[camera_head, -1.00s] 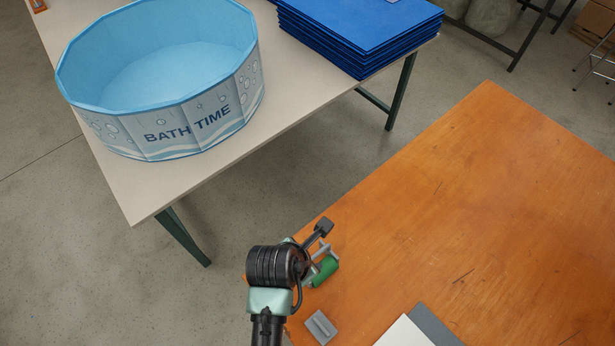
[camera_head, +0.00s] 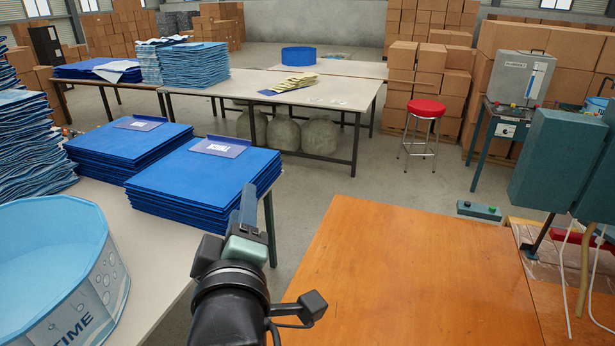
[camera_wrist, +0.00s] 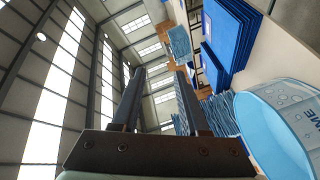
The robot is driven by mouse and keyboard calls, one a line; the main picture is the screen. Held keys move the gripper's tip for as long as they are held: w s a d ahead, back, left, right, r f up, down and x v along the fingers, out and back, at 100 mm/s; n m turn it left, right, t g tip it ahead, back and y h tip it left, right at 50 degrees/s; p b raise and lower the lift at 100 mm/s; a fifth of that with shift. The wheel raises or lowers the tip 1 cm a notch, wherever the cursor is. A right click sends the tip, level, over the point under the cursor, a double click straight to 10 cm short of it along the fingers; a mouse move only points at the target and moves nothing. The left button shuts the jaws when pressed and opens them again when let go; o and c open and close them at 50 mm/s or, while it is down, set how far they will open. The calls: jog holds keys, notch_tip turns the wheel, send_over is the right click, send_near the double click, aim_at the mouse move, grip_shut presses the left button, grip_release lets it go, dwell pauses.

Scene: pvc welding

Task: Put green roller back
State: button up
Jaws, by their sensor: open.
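My gripper (camera_head: 247,207) is raised in front of the blue stacks in the head view, with its fingers pointing up. The wrist view shows the two fingers of my gripper (camera_wrist: 158,78) apart, with nothing between them. The green roller is not in view in either current frame. The orange wooden table (camera_head: 400,275) shows at the lower right, and its visible part is bare.
A round blue bath tub (camera_head: 55,270) stands on the left table, beside stacks of blue sheets (camera_head: 205,185). A red stool (camera_head: 425,108) stands farther back. Teal machine boxes (camera_head: 545,160) stand at the right. Open floor lies beyond the orange table.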

jog(key=s+d+r+m+t, duration=0.3)
jog(key=s+r+m, duration=0.1)
jog(key=r, duration=0.5)
jog(key=s+d+r+m+t+h, duration=0.1)
jog(key=s+r+m, duration=0.4)
jog(key=r, duration=0.5)
jog(key=s+d+r+m+t+h, duration=0.1)
jog(key=s+d+r+m+t, duration=0.3)
jog(key=r, duration=0.6)
jog(key=shift+s+d+m+t, duration=0.15)
jog(key=shift+d+m+t, duration=0.25)
jog(key=shift+t, duration=0.7)
jog(key=shift+f, duration=0.15)
jog(key=shift+a+f+b, duration=0.1)
jog(key=shift+f+b, duration=0.15)
jog(key=shift+b, duration=0.05)
